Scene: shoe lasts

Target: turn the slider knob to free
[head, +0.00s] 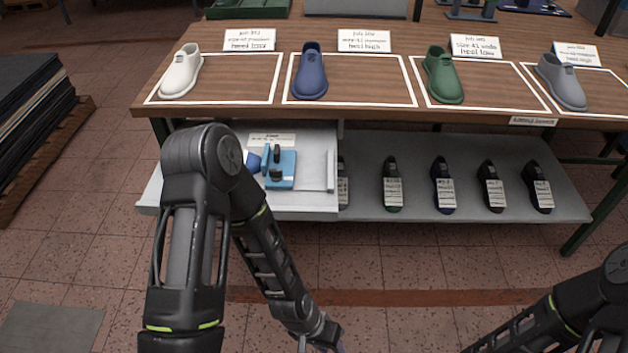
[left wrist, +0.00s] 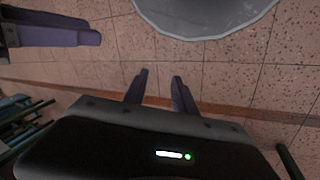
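A blue device (head: 282,168) with black parts, one of them a short black knob (head: 276,174), stands on the white left section of the lower shelf (head: 310,200). Which black part is the slider knob, and its setting, are too small to tell. My left arm partly covers a blue rounded piece (head: 252,161) beside the device. My left gripper (head: 335,348) is at the bottom edge of the head view, well below and apart from the device. In the left wrist view its two fingers (left wrist: 160,85) are apart with only floor between them. Purple fingers, seemingly my right gripper's (left wrist: 75,32), show at upper left.
The table (head: 345,116) above carries white, blue, green and grey shoe forms in white outlines, with cards behind. Several labelled dark lasts stand on the grey lower shelf (head: 415,205). A dark stack (head: 35,110) stands at left. The floor in front is open.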

